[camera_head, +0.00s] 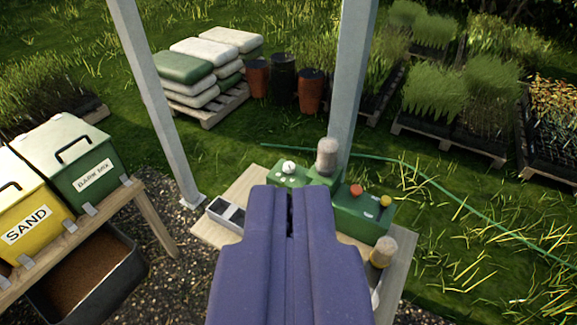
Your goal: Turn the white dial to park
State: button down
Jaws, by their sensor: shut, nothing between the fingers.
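The white dial (289,167) sits on top of a green box (291,179) on the wooden table. Small pale marks surround it, too small to read. My gripper (290,190) is shut and empty. It points away from the camera, and in the picture its tip lies just below the dial. I cannot tell how far apart they are. My gripper hides the middle of the table and part of the green boxes.
A red knob (356,190) and a yellow knob (385,201) top another green box (361,220). A brown cylinder (327,156) stands between the boxes. A grey tray (227,214) lies left, a cork-coloured cylinder (383,251) right. Pale posts (352,80) rise behind.

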aim_at(288, 167)
jog(key=i+j+z, duration=0.25)
jog(key=i, duration=0.2)
jog(key=i+j+z, duration=0.2)
jog(key=i+j, duration=0.2)
jog(key=i+j+z, duration=0.1)
jog(key=i, duration=0.35)
jog(key=i+j+z, duration=0.1)
jog(key=i, duration=0.35)
jog(key=j, duration=0.1)
